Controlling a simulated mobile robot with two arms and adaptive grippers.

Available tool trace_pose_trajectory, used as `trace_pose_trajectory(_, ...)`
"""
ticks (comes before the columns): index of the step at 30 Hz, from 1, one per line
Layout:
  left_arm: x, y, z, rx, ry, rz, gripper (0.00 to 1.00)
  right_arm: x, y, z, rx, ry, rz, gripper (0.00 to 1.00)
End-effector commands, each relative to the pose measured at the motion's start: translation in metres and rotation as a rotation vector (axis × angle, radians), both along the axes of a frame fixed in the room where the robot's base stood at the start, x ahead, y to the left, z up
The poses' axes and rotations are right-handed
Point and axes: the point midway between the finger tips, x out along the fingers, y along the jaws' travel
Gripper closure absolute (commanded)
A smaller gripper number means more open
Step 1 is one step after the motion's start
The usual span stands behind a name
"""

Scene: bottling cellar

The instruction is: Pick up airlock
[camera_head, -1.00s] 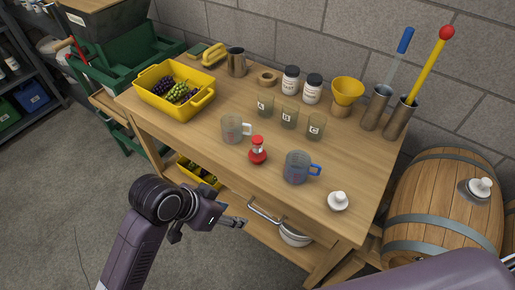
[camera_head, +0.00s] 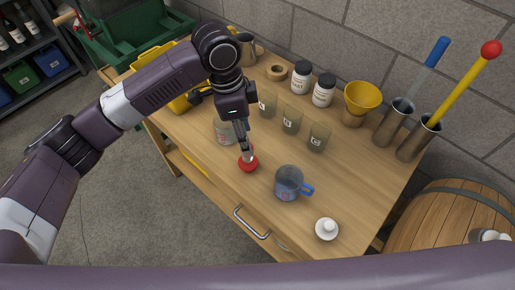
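A small red piece (camera_head: 248,164) stands on the wooden table (camera_head: 330,185), left of the measuring cup with the blue handle; I take it for the airlock. My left gripper (camera_head: 246,154) points down over it, fingertips at its top and hiding its upper part. The fingers look close together; I cannot tell whether they grip it or are only around it. A white knobbed piece (camera_head: 327,228) sits near the table's front right and could be a bung or another airlock. My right gripper is not in view.
The blue-handled measuring cup (camera_head: 288,184) is close on the right. A clear cup (camera_head: 222,132) stands just behind left, partly hidden. Labelled glasses (camera_head: 291,121), white jars (camera_head: 323,90) and a yellow funnel (camera_head: 362,97) stand behind. The front right of the table is mostly clear.

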Motion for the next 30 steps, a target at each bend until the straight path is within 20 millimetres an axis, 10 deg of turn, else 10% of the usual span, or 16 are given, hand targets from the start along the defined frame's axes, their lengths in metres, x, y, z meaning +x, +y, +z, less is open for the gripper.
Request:
trace_pose_trajectory(10, -0.005, -0.005, -0.041, 0.001, 0.003, 0.001, 0.55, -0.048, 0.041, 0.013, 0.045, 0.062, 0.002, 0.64)
trace_pose_trajectory(24, -0.005, -0.009, -0.072, -0.001, -0.001, 0.0, 0.55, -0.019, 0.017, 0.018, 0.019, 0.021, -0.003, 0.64)
trace_pose_trajectory(30, -0.004, -0.009, -0.071, -0.001, -0.001, 0.0, 0.76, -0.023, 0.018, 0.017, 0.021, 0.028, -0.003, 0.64)
